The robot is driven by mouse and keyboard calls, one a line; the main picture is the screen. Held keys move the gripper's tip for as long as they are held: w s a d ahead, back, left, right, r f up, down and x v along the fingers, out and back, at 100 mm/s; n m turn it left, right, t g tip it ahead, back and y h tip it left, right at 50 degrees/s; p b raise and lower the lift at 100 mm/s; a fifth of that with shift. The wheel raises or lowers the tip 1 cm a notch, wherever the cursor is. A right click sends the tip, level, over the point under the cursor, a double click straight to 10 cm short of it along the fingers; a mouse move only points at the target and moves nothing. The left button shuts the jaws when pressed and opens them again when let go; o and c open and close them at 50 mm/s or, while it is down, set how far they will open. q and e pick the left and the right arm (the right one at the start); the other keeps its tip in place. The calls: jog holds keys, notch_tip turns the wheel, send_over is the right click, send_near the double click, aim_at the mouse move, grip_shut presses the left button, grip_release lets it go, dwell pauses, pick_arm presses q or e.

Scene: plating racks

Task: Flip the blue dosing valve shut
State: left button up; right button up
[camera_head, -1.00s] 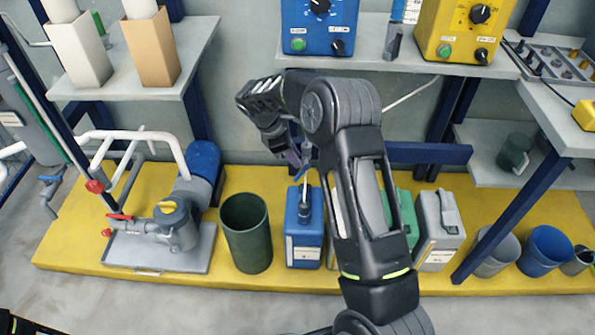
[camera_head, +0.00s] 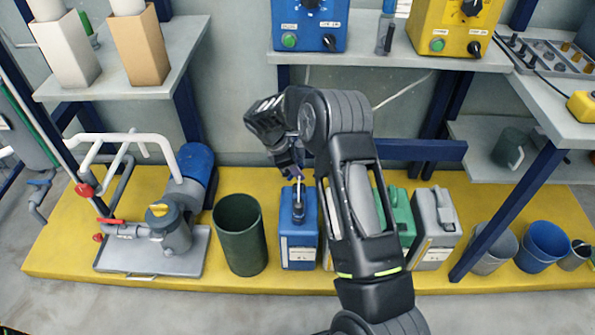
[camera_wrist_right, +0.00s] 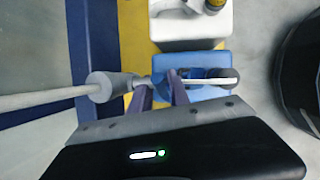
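The dosing valve (camera_wrist_right: 110,86) is a grey fitting on a thin pale pipe, seen in the right wrist view. A darker blue piece (camera_wrist_right: 172,77), apparently its handle, shows by the fingertips; its exact angle is hard to tell. My right gripper (camera_wrist_right: 161,88) has its two purple fingers apart with a gap between them, close to the valve; contact cannot be told. In the head view my right gripper (camera_head: 292,168) points down above the blue canister (camera_head: 299,248) and hides most of the valve. My left gripper is not in view.
A dark green bin (camera_head: 240,235) stands left of the blue canister. Green (camera_head: 402,218) and grey (camera_head: 434,230) canisters stand to its right, partly behind my arm. A pump (camera_head: 172,232) is at left. Shelves with blue (camera_head: 310,22) and yellow (camera_head: 460,28) control boxes are above.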

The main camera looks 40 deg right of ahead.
grip_shut()
